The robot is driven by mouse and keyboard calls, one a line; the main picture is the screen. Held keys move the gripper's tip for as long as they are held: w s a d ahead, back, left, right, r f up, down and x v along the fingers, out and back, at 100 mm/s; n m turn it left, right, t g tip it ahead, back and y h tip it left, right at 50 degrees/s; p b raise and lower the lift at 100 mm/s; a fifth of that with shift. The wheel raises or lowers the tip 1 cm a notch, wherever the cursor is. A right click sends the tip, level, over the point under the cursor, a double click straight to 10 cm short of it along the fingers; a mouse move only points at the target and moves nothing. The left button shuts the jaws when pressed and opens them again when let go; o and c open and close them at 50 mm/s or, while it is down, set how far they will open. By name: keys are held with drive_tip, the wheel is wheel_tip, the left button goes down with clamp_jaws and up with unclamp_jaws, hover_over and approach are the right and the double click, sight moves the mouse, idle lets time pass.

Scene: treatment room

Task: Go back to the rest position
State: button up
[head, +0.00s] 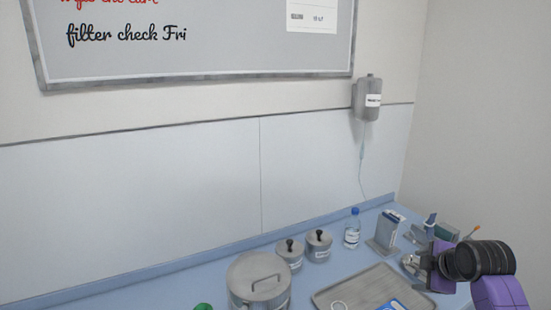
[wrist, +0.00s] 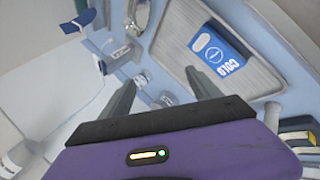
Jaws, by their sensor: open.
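My gripper (head: 422,262) is at the right of the head view, above the blue counter beside the right end of the metal tray. In the wrist view my gripper (wrist: 160,95) shows its two fingers spread apart, with nothing held between them. Below the fingers lies the metal tray (wrist: 262,80). A blue and white packet marked COLD (wrist: 222,55) lies in it. In the head view the tray (head: 335,296) also holds a pale ring-shaped item (head: 338,305), and the blue packet (head: 392,305) is cut by the lower edge.
Space above the counter is open.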

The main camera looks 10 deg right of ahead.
drive_tip(key=s+a+f+m+t+b, duration=0.1)
drive_tip(key=s+a+f+m+t, duration=0.1)
drive_tip(key=a+m+t, duration=0.6)
drive_tip(key=s+a+f+m+h+b, duration=0.15)
drive_tip(key=s+a+m, duration=0.25)
drive_tip(key=s+a, duration=0.5)
drive_tip(key=s+a+f+y+b, duration=0.1)
drive_tip(key=s+a, duration=0.1)
drive_tip(key=s, duration=1)
drive_tip(key=s+a+f+g+y+b, duration=0.1)
drive_tip(key=s+a+b, duration=0.1)
drive_tip(key=s, duration=1.1)
drive_tip(key=s+a+f+m+y+b, duration=0.1)
drive_tip(key=s+a, duration=0.3)
drive_tip(key=s, duration=0.9)
drive_tip(key=shift+f, duration=0.35)
